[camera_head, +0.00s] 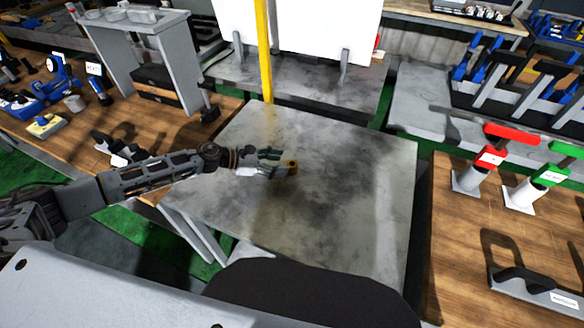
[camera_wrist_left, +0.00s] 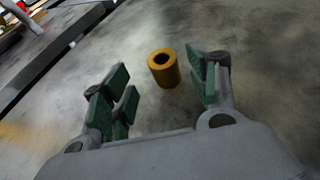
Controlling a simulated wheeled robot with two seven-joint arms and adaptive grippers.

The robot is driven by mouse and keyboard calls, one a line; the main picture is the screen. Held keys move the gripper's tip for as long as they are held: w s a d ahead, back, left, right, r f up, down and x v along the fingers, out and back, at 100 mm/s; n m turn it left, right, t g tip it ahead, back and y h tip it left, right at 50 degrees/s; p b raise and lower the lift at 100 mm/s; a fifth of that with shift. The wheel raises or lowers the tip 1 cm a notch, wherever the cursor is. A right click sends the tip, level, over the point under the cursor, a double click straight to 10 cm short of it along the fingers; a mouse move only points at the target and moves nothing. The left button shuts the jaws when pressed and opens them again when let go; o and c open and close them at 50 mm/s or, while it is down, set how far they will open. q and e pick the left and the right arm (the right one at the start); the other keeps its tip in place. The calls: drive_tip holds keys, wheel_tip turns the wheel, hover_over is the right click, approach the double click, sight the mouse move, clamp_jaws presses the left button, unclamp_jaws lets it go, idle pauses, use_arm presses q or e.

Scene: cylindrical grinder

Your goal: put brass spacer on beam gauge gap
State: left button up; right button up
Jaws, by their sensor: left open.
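The brass spacer (camera_head: 292,167) is a short golden-brown hollow cylinder. It stands upright on the grey metal table (camera_head: 350,200), with its dark bore facing up. My left gripper (camera_head: 272,162) reaches in from the left and is right beside it. In the left wrist view the spacer (camera_wrist_left: 164,68) sits just ahead of the space between the green-padded fingers (camera_wrist_left: 162,92), nearer the right finger. The fingers are apart and hold nothing. I cannot make out with certainty which object is the beam gauge. My right gripper does not show.
A yellow post (camera_head: 265,50) rises at the table's back edge. Wooden benches flank the table, with blue tools (camera_head: 62,70) at left and red-topped (camera_head: 510,133) and green-topped (camera_head: 562,149) stands at right. The table's middle and right are clear.

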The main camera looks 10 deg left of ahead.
sight(295, 165)
use_arm(q)
drive_tip(key=shift+w+d, duration=0.1)
drive_tip(key=shift+d, duration=0.25)
drive_tip(key=shift+p+x, duration=0.6)
drive_tip(key=shift+x, duration=0.4)
drive_tip(key=shift+w+d+f, duration=0.2)
drive_tip(key=shift+d, duration=0.4)
drive_tip(key=shift+w+d+f, duration=0.2)
drive_tip(key=shift+d+f, duration=0.1)
drive_tip(key=shift+d, duration=0.15)
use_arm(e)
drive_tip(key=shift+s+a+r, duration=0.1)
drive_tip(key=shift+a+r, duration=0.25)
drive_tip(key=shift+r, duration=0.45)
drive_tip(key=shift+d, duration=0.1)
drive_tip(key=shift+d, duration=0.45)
use_arm(q)
clamp_jaws()
